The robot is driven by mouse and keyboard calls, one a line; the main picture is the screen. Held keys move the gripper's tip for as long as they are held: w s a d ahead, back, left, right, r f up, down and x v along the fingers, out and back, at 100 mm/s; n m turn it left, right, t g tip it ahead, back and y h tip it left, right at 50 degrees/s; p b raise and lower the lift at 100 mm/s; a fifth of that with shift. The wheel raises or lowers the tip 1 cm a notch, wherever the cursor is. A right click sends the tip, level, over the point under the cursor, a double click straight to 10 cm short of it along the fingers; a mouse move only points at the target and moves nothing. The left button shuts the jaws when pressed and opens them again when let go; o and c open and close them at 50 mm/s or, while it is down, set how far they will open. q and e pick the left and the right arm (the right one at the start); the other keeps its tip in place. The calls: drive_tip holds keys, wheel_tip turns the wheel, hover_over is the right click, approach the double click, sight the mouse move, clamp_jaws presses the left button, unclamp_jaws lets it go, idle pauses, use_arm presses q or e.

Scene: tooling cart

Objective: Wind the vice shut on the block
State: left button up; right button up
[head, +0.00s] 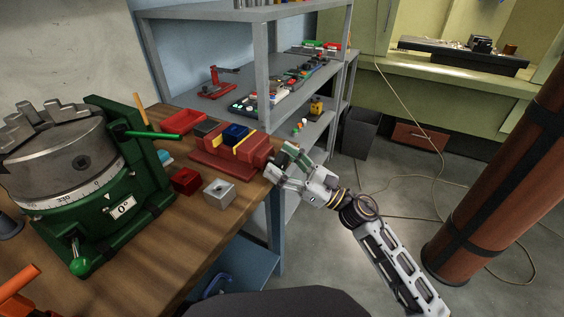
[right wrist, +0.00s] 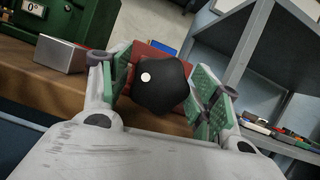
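The red vice (head: 222,163) sits near the bench's right edge in the head view, with yellow strips on its jaws. A dark blue block (head: 236,133) sits between the jaws; I cannot tell if both jaws touch it. My right gripper (head: 285,166) is at the vice's right end. In the right wrist view, a black knob (right wrist: 161,84) with a white dot lies between the green finger pads of the right gripper (right wrist: 160,92). The fingers are spread, with a small gap at the knob's left side. The vice body is mostly hidden behind the knob. My left gripper is out of view.
A green rotary table with a grey chuck (head: 62,160) fills the bench's left. A silver block (head: 219,193), a dark red block (head: 186,181) and a red tray (head: 184,121) lie near the vice. Grey shelving (head: 262,80) stands close behind my right gripper.

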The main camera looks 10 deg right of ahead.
drive_tip(key=c, duration=0.7)
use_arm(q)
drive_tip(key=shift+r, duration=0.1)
use_arm(e)
drive_tip(key=shift+m, duration=0.5)
drive_tip(key=shift+m+t+p, duration=0.3)
drive_tip(key=shift+m+p, duration=0.05)
drive_tip(key=shift+m, duration=0.05)
drive_tip(key=shift+m+t+h+p, duration=0.8)
drive_tip(key=shift+m, duration=0.9)
drive_tip(key=shift+r+m+t+p, duration=0.1)
drive_tip(key=shift+m+t+p, duration=0.3)
drive_tip(key=shift+m, duration=0.4)
drive_tip(key=m+h+p, duration=0.1)
drive_tip(key=m+p, duration=0.1)
drive_tip(key=m, duration=0.1)
drive_tip(key=shift+t+h, duration=0.3)
drive_tip(key=shift+h, duration=0.1)
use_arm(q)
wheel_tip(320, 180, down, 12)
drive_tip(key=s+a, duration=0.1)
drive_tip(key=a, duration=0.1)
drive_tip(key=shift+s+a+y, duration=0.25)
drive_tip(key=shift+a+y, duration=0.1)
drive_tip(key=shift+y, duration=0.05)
use_arm(e)
drive_tip(key=shift+m, duration=0.4)
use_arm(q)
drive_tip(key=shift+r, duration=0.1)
